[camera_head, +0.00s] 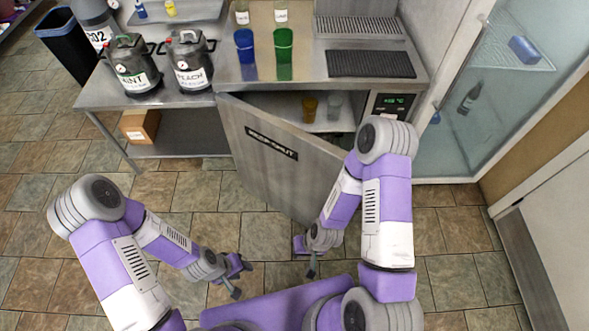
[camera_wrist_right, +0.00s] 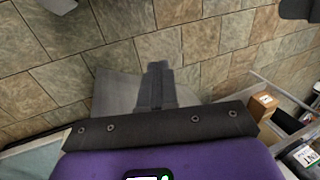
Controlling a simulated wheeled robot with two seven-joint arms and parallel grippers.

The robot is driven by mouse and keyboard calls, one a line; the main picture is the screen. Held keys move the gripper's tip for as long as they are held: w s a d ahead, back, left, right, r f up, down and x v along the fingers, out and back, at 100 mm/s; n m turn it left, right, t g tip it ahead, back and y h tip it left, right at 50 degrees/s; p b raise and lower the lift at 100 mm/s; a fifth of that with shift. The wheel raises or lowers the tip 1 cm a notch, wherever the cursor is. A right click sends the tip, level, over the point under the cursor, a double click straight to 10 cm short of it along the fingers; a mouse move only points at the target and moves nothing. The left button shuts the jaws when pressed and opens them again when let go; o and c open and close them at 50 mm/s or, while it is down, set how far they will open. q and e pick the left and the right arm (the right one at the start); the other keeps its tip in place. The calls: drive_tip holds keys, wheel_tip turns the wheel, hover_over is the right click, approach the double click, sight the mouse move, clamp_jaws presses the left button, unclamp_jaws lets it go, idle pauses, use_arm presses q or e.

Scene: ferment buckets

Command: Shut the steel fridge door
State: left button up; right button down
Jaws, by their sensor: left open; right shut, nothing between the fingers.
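The steel fridge door (camera_head: 262,165) carries a dark label and stands partly open under the counter. Its left edge is at the cabinet front and its right edge swings out toward me, partly hidden by my right arm. My right gripper (camera_head: 311,268) is low in front of the door's free-edge side; contact cannot be told. The right wrist view shows its fingers (camera_wrist_right: 157,88) together and empty, with a grey panel (camera_wrist_right: 115,92) behind, probably the door. My left gripper (camera_head: 240,280) is open and empty above the floor.
The counter (camera_head: 300,70) holds a blue cup (camera_head: 244,45) and a green cup (camera_head: 284,52). Black kegs (camera_head: 132,68) stand on the left table above a cardboard box (camera_head: 140,126). A glass-door cooler (camera_head: 470,110) is at right. Tiled floor is clear at left.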

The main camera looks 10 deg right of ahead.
drive_tip(key=w+f+n+t+h+b, duration=0.1)
drive_tip(key=w+f+n+t+h, duration=0.15)
drive_tip(key=w+f, duration=0.2)
drive_tip(key=n+t+h+b, duration=0.4)
drive_tip(key=n+t+h, duration=0.5)
drive_tip(key=h, duration=0.5)
approach(323, 175)
drive_tip(key=shift+m, duration=0.25)
drive_tip(key=b+x, duration=0.3)
drive_tip(key=x, duration=0.3)
drive_tip(key=shift+w+d+r, duration=0.1)
drive_tip(key=shift+w+d, duration=0.15)
drive_tip(key=shift+w, duration=0.1)
